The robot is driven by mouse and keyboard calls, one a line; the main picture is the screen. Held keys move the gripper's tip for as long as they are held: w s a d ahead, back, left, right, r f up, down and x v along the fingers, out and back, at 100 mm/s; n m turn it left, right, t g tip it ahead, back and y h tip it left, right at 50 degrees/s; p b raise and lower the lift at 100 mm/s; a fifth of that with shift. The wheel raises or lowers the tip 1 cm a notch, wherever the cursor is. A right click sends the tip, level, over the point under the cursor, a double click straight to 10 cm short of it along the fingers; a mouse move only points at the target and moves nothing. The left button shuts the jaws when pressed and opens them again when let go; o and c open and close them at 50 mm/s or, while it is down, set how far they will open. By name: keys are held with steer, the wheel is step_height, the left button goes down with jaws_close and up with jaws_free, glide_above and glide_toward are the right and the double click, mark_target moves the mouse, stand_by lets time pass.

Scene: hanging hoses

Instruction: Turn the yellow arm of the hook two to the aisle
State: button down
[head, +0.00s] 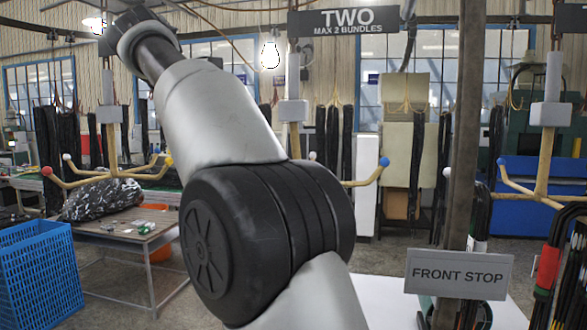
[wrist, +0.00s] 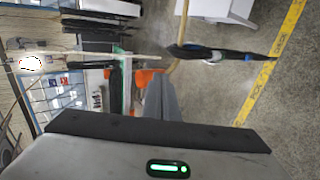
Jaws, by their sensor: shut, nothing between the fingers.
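The sign TWO (head: 345,20) hangs at top centre in the head view. Below it is hook two, with a grey block (head: 292,110) on its post and tan arms. One arm ends in a blue tip (head: 384,161) at right, and a white tip (head: 312,155) shows nearer the post. My own arm covers the rest of the hook, and I see no yellow tip on it. My gripper (wrist: 161,76) is shut and empty in the wrist view, its grey fingers pointing at a tan hook (wrist: 182,25) with a dark bundle (wrist: 215,53); I cannot tell which hook this is.
Another hook (head: 110,125) with red and white tips is at left, and one (head: 550,115) with a blue tip at right. A FRONT STOP sign (head: 460,274) is on a post. A blue crate (head: 40,275) and a table (head: 125,235) stand at left. A yellow floor line (wrist: 270,70) crosses open floor.

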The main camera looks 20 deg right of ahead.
steer(key=s+a+b, duration=0.2)
steer(key=s+a, duration=0.5)
steer(key=s, duration=0.2)
steer(key=shift+s, duration=0.35)
stand_by(0.3)
steer(key=s+d+f+m+g+y, duration=0.1)
steer(key=s+d+f+m, duration=0.1)
steer(key=s+d+f, duration=0.4)
steer(key=s+d+f+m+g+y, duration=0.1)
steer(key=s+d+f+y, duration=0.1)
steer(key=s+f, duration=0.35)
steer(key=s+d+f+m+y, duration=0.1)
steer(key=s+f+m, duration=0.3)
steer(key=s+f, duration=0.3)
steer(key=s+f+m+g+y, duration=0.1)
steer(key=s+f, duration=0.6)
steer(key=f, duration=0.9)
steer(key=m+y, duration=0.1)
steer(key=m, duration=0.1)
steer(key=shift+d+f+m, duration=0.4)
